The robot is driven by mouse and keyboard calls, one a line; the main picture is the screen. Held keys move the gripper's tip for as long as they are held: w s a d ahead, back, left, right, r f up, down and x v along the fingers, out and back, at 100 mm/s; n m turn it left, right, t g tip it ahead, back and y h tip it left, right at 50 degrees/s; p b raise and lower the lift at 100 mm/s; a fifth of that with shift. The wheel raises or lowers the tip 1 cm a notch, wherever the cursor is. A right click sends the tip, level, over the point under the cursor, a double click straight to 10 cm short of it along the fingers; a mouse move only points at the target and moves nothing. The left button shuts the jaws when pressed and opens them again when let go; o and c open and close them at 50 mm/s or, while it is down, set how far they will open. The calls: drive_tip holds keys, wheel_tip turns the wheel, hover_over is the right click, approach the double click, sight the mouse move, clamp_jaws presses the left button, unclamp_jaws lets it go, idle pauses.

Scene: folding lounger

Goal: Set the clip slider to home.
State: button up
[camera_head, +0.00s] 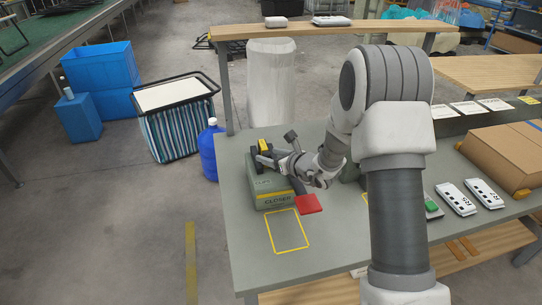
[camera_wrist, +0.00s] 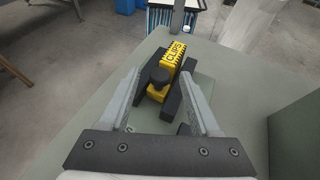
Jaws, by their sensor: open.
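The clip slider (camera_wrist: 173,62) is a yellow block marked "CLIPS" with a round black knob (camera_wrist: 160,77), set between black rails, in the middle of the wrist view. In the head view its yellow part (camera_head: 263,146) shows on top of a grey-green box (camera_head: 270,186) labelled "CLIP" and "CLOSER". My gripper (camera_wrist: 161,73) is open, one finger on each side of the slider and knob. Gaps show between the fingers and the knob, and it holds nothing. In the head view my gripper (camera_head: 270,158) is over the box top. The wrist view does not show any home mark.
A red plate (camera_head: 308,204) juts from the box's front right. A yellow outlined rectangle (camera_head: 287,231) on the table in front is empty. A shelf (camera_head: 330,29) spans behind. A cardboard box (camera_head: 505,155) and white labelled pieces (camera_head: 456,199) lie at right.

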clamp_jaws()
idle(1.4)
